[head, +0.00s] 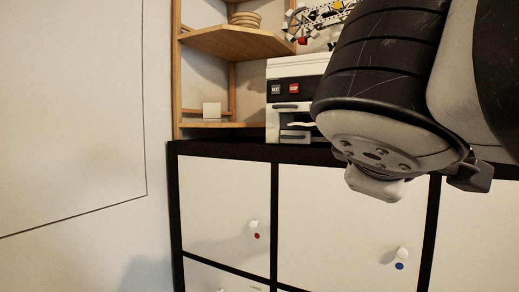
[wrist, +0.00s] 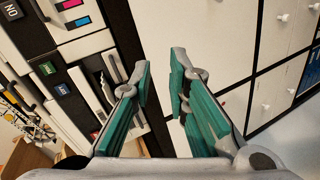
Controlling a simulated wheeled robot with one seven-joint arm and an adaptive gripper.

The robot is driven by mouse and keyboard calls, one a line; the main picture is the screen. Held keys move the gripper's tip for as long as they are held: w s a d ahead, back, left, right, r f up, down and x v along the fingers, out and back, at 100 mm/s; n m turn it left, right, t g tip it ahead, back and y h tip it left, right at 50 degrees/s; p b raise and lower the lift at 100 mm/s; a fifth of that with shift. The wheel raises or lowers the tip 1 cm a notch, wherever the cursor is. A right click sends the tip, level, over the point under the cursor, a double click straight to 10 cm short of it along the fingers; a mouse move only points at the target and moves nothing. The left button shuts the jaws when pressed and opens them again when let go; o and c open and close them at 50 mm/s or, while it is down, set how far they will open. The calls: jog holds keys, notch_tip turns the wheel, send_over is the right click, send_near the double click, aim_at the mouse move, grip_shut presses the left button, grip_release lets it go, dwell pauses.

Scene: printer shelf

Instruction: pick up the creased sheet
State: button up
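The white printer (head: 285,67) stands on the black cabinet top, partly hidden by my arm in the head view. A white curled piece that looks like the creased sheet (head: 299,125) shows in its lower opening. In the wrist view the printer (wrist: 84,46) is at the left, turned on its side, with white curled shapes in its opening that may be the sheet (wrist: 112,68). My gripper (wrist: 161,68) has two green-padded fingers spread apart, with nothing between them. The left finger is close to the printer opening in the picture; contact cannot be told. The fingers are hidden in the head view.
The cabinet (head: 222,203) has white doors with small knobs. A wooden corner shelf (head: 225,40) left of the printer holds stacked bowls (head: 245,19) and a white block (head: 212,111). A colourful built model (head: 318,16) sits above the printer. A bare wall is at the left.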

jog(key=w+a+r+n+t+b, duration=0.4)
jog(key=w+a+r+t, duration=0.1)
jog(key=w+a+r, duration=0.15)
jog(key=p+x, duration=0.2)
jog(key=x, duration=1)
jog(key=shift+w+d, duration=0.25)
jog(key=shift+d, duration=0.1)
jog(key=shift+c, duration=0.6)
grip_shut()
